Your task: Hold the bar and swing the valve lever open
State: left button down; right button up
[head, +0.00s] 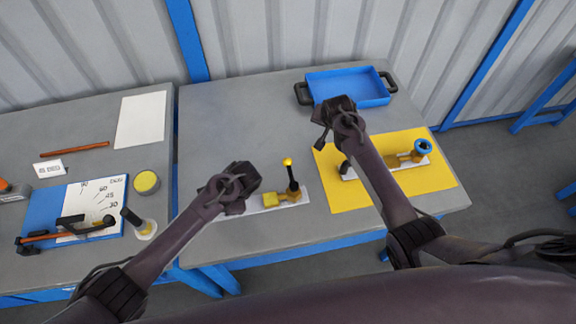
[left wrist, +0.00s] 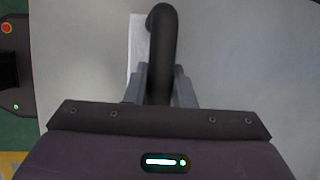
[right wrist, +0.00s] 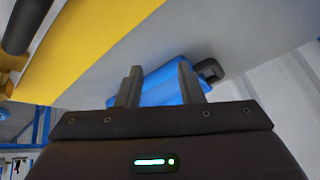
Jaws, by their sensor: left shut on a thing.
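A white base plate (head: 260,207) near the table's front carries a brass-yellow valve (head: 282,198). Its black lever (head: 293,180) stands up, slightly tilted, with a yellow knob (head: 288,161) on top. My left gripper (head: 235,190) is over the plate's left end, left of the valve. In the left wrist view its fingers are shut on a dark curved bar (left wrist: 162,50); in the head view the gripper hides this bar. My right gripper (head: 335,110) is up near the blue tray's front left. In the right wrist view its fingers (right wrist: 157,85) are apart with nothing gripped between them.
A yellow mat (head: 440,180) on the right holds a second valve with a blue handwheel (head: 423,147) and a dark bar (head: 345,167); my right arm crosses it. A blue tray (head: 355,88) with black handles stands behind. A side table with tools (head: 80,165) is left. The table's back left is clear.

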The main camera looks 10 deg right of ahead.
jog(key=s+a+r+n+g, duration=0.3)
jog(key=a, duration=0.6)
jog(key=n+g, duration=0.3)
jog(key=n, duration=0.1)
send_near(289, 170)
jog(key=shift+h, duration=0.4)
jog(key=f, duration=0.8)
jog(key=shift+s+d, duration=0.15)
jog(key=shift+d, duration=0.25)
jog(key=shift+c, duration=0.2)
grip_shut()
